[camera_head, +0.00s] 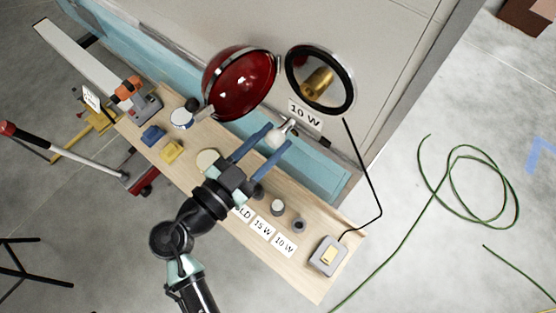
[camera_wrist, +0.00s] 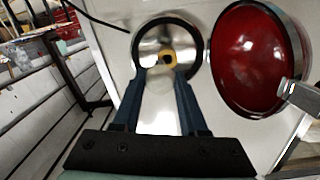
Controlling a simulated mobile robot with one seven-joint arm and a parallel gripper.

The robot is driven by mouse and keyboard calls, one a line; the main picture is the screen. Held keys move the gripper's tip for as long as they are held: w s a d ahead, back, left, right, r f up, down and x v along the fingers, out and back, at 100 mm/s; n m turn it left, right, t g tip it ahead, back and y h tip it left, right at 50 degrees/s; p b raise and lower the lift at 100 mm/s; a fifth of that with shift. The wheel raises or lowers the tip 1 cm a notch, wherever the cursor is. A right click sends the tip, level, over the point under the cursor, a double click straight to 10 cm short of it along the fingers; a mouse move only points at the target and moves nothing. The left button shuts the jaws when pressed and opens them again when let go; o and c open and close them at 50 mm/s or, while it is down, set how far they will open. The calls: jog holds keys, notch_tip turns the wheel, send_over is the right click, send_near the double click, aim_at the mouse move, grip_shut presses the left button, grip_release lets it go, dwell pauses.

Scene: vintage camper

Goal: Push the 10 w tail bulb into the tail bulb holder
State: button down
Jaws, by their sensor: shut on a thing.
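My gripper (camera_head: 264,143) is shut on a small bulb (camera_head: 284,130) with a clear or whitish glass and a metal base, held above the bench. In the wrist view the pale bulb (camera_wrist: 160,88) sits between the two blue fingertips. The tail bulb holder (camera_head: 317,83) is a brass socket inside a round silver reflector with a black rim, on the camper wall. It also shows in the wrist view (camera_wrist: 167,58), just beyond the bulb. In the head view the bulb is apart from the holder, below and left of it. A "10 W" label (camera_head: 305,115) is under the lamp.
A red lens (camera_head: 240,84) hangs open beside the lamp. The wooden bench (camera_head: 318,283) holds a switch box (camera_head: 328,256), labels reading 15 W and 10 W, small cups, and yellow and blue blocks. A black cable (camera_head: 367,178) runs from lamp to switch box.

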aim_at(276, 127)
jog(key=shift+a+r+t, duration=0.4)
jog(key=shift+a+r, duration=0.15)
jog(key=shift+r, duration=0.15)
jog(key=shift+f+b, duration=0.2)
jog(key=shift+b, duration=0.3)
jog(key=shift+b+x, duration=1.65)
jog(key=shift+x, duration=1.45)
jog(key=shift+r, duration=0.1)
jog(key=shift+b, duration=1.45)
jog(key=shift+b+x, duration=0.85)
jog(key=shift+x, duration=0.9)
dwell(0.4)
